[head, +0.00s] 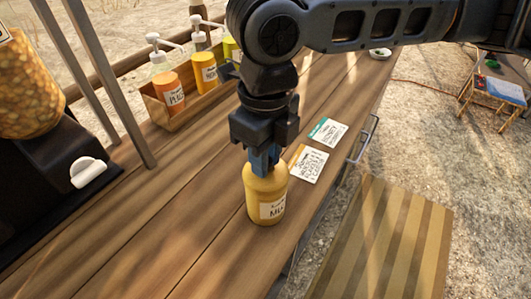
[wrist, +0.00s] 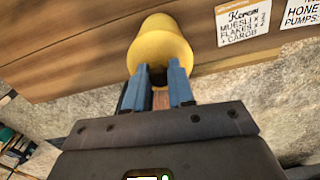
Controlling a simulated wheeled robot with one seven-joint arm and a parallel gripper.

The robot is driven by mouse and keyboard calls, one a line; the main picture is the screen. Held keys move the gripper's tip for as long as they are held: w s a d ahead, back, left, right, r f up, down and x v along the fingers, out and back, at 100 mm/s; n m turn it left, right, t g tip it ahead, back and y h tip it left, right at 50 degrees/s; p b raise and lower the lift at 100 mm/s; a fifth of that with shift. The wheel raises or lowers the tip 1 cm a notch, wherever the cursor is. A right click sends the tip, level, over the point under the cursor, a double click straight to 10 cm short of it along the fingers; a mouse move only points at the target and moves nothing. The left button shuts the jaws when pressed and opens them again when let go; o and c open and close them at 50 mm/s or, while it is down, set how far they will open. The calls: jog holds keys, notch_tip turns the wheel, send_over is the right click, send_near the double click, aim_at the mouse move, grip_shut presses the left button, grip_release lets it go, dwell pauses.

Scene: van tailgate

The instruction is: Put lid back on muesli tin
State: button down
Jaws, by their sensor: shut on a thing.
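The muesli tin (head: 266,204) is a yellow cylinder with a white label, upright on the wooden counter. My gripper (head: 263,172) points down at the top of the tin, its blue fingers close together. In the wrist view the fingers (wrist: 158,88) close around a small dark part at the yellow top, which looks like the lid's knob. The yellow body (wrist: 160,45) lies just beyond them. The lid and tin look the same colour, and the fingers hide part of the top. I cannot tell whether the lid is seated or slightly above the rim.
Two label cards (head: 307,163) lie on the counter right of the tin. A wooden box (head: 160,108) of pump bottles stands behind. A dispenser (head: 65,165) is at left. A metal handle (head: 366,138) sticks out from the counter's right edge, above a striped step (head: 385,240).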

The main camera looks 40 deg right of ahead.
dwell(0.4)
jog(key=shift+c, duration=2)
grip_release()
jog(key=shift+r, duration=0.1)
jog(key=shift+r+p, duration=2.95)
jog(key=shift+r, duration=0.45)
jog(key=shift+c, duration=0.3)
grip_shut()
jog(key=shift+f, duration=0.2)
